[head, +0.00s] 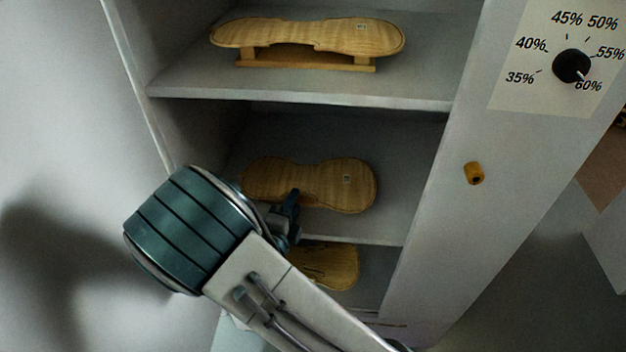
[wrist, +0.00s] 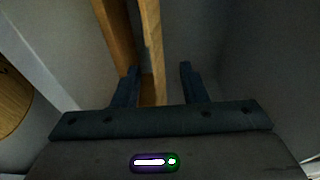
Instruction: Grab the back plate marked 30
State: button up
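Two violin-shaped wooden back plates, one on the top shelf (head: 300,36) and one on the middle shelf (head: 315,183), each carry a small label too small to read. My gripper (head: 292,215) is at the front edge of the middle plate. In the wrist view my gripper (wrist: 158,82) is open, with the plate's edge (wrist: 152,45) between its fingers. The left finger lies between that edge and a second wooden strip, apparently the stand (wrist: 116,32). A gap shows between the edge and the right finger.
A lower plate (head: 328,268) lies partly hidden behind my arm; a wooden piece shows at the wrist view's left edge (wrist: 12,100). The grey top shelf (head: 300,98) is close above the middle plate. The right cabinet wall bears a dial (head: 571,65) and an orange knob (head: 474,173).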

aim_at(301, 188)
jog(key=x, duration=0.9)
jog(key=shift+w+a+f, duration=0.15)
jog(key=shift+w+f, duration=0.05)
jog(key=shift+w, duration=0.05)
grip_shut()
